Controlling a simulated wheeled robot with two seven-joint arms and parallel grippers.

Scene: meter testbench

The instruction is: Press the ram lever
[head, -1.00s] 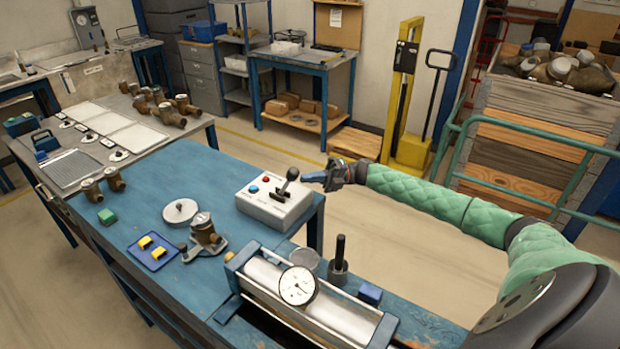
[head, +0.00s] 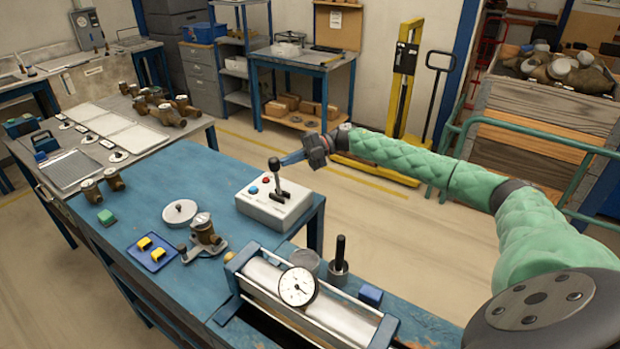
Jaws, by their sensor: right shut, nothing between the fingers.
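The ram lever (head: 275,173) has a black knob on a thin stem. It rises from a black slot on top of a white control box (head: 262,208) with a red and a blue button, near the bench's far right corner. The lever leans to the left and away. My right gripper (head: 284,161) is shut and empty, with its tips just behind and right of the lever knob and slightly above it. I cannot tell whether the tips touch the knob. My left gripper is out of view.
A ram cylinder with a dial gauge (head: 298,286) lies at the front of the blue bench (head: 170,190). A valve body (head: 204,240), a blue tray (head: 153,258) and a round grey disc (head: 180,212) stand left of it. A black upright post (head: 340,252) stands nearer me.

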